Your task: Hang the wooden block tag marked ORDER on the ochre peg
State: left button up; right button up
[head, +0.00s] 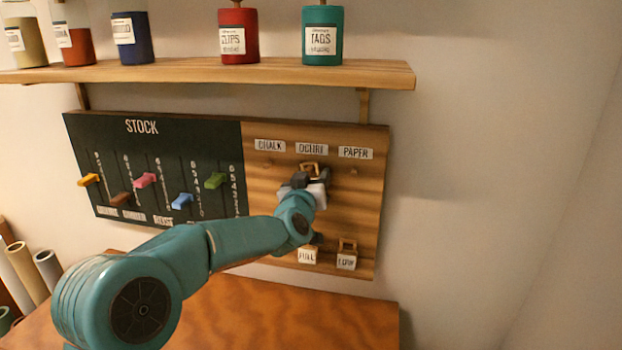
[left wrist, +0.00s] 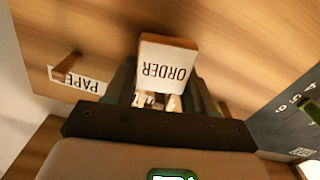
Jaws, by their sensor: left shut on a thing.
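The wooden block tag marked ORDER (left wrist: 165,70) is held between the fingers of my left gripper (left wrist: 165,98), its lettering upside down in the left wrist view. In the head view my left gripper (head: 308,184) is in front of the board just below the OCHRE label (head: 311,149). The tag's wooden loop (head: 309,167) sticks up above the fingers. The ochre peg is hidden behind the tag and gripper, so I cannot tell whether the loop is around it. My right gripper is not in view.
The CHALK label (head: 270,145) and PAPER label (head: 355,153) flank the OCHRE one, with the paper peg (left wrist: 67,63) bare. Tags FULL (head: 307,256) and LOW (head: 347,260) hang below. A shelf (head: 220,72) with jars is above; the STOCK slider board (head: 150,150) is at left.

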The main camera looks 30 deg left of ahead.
pick_arm(q)
jog(key=shift+f, duration=0.15)
jog(key=o, duration=1.1)
jog(key=shift+w, duration=0.1)
jog(key=shift+d, duration=0.15)
jog(key=shift+a, duration=0.2)
jog(key=shift+d, duration=0.1)
jog(key=shift+f, duration=0.1)
